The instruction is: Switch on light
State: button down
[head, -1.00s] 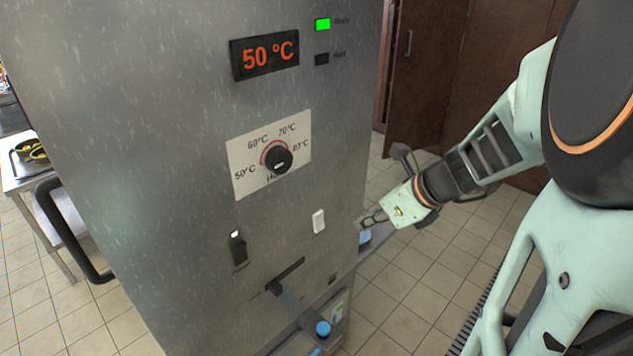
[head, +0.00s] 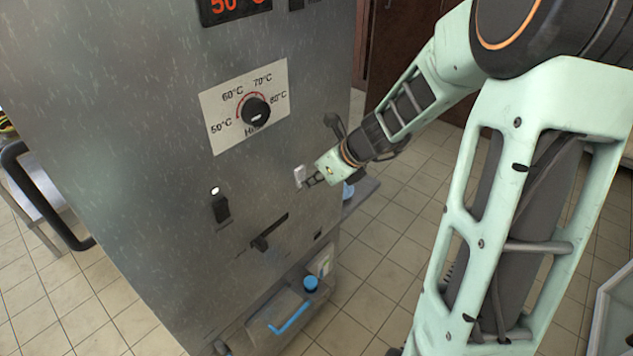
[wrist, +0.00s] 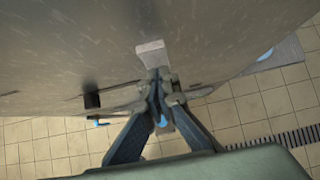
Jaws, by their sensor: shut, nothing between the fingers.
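A white rocker switch (head: 299,176) sits on the steel front panel (head: 130,130), near its right edge. My gripper (head: 311,181) is shut and empty, with its fingertips at this switch. The wrist view also shows the pale switch (wrist: 151,50) just beyond the closed fingertips (wrist: 158,78). I cannot tell whether they touch it. A black toggle switch (head: 221,208) with a small lit white lamp above it is further left on the panel.
A black temperature knob (head: 256,111) is on a white dial plate above the switches. A slot with a black lever (head: 260,243) is below. A blue-capped container (head: 311,284) stands in a low bay. Tiled floor (head: 385,240) is open to the right.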

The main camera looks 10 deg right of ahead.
jog(key=shift+w+a+f, duration=0.15)
jog(key=shift+w, duration=0.05)
dwell(0.4)
jog(key=shift+r+p, duration=0.8)
jog(key=shift+r, duration=0.1)
